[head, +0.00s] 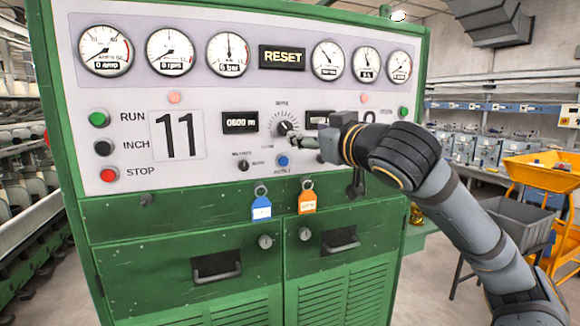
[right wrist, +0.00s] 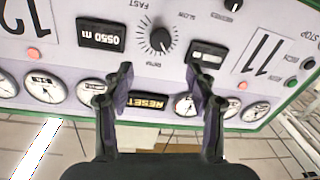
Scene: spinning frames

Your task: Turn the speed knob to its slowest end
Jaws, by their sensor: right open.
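The speed knob (head: 285,124) is a round black dial with a printed scale, in the middle of the pale panel on the green machine. In the right wrist view the knob (right wrist: 161,41) appears upside down, with FAST and SLOW printed near it. My right gripper (head: 300,143) is just below and right of the knob in the head view. In the right wrist view its two fingers (right wrist: 158,75) are spread apart with nothing between them, and the knob shows beyond the gap. The knob's pointer direction is too small to tell. My left gripper is not in view.
A smaller black knob (head: 243,165) and a blue button (head: 283,160) sit below the dial. A digital counter (head: 240,122) is to its left. RUN, INCH and STOP buttons (head: 108,175) line the panel's left. Blue and orange tags (head: 307,202) hang below the panel.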

